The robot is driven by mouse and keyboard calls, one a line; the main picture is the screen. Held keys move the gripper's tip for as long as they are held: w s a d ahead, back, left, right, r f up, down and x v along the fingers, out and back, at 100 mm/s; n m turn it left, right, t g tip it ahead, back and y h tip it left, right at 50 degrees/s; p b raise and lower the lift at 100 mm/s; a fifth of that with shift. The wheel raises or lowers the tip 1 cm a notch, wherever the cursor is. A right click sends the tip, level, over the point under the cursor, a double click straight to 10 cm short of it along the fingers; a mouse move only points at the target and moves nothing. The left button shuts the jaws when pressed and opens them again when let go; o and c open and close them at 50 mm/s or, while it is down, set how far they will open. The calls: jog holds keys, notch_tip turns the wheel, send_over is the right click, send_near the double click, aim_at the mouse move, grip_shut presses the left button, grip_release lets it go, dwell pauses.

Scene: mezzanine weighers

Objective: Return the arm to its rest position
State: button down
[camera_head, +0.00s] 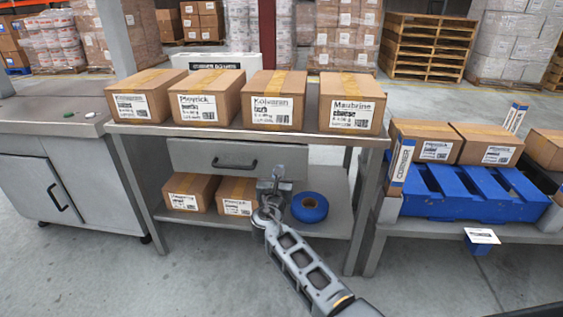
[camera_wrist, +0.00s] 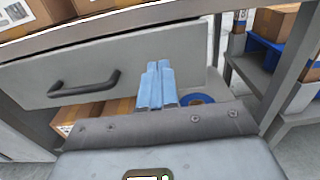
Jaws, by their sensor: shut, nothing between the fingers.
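My gripper (camera_head: 274,184) is at the end of my arm, which reaches up from the lower right in the head view. It is in front of the right part of a grey drawer (camera_head: 225,160) under the table top. In the wrist view the blue fingers of my gripper (camera_wrist: 157,70) are together and empty. They point toward the drawer front (camera_wrist: 40,75), to the right of its dark handle (camera_wrist: 85,84). The drawer looks shut or nearly so. I cannot tell whether the fingertips touch it.
Several labelled boxes (camera_head: 276,100) stand on the table top. Below, two boxes (camera_head: 190,192) and a blue tape roll (camera_head: 310,207) sit on the lower shelf. A blue pallet (camera_head: 470,192) with boxes is at right, a cabinet (camera_head: 50,185) at left. The foreground floor (camera_head: 190,285) is clear.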

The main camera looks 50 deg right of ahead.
jog(key=shift+p+v, duration=0.3)
jog(key=shift+v, duration=2.25)
jog(key=s+a+f+m+t+y+p, duration=0.1)
jog(key=s+a+f+m+y+p, duration=0.3)
jog(key=s+a, duration=0.65)
jog(key=s+a+f+m+t+y+p, duration=0.1)
jog(key=s+a+f+m+y+p, duration=0.15)
jog(key=s+a+m+y, duration=0.7)
jog(key=s+a+r+m+t+p, duration=0.1)
jog(key=s+r+m, duration=0.5)
jog(key=s+r, duration=0.6)
jog(key=s+a+r+m+t+y+p, duration=0.1)
jog(key=s+a+r+m+p, duration=0.2)
jog(key=s+r, duration=1)
jog(key=a+r+m, duration=0.1)
jog(key=m, duration=0.1)
jog(key=shift+s+m+p, duration=0.15)
jog(key=shift+m+p, duration=0.2)
jog(key=shift+a, duration=0.15)
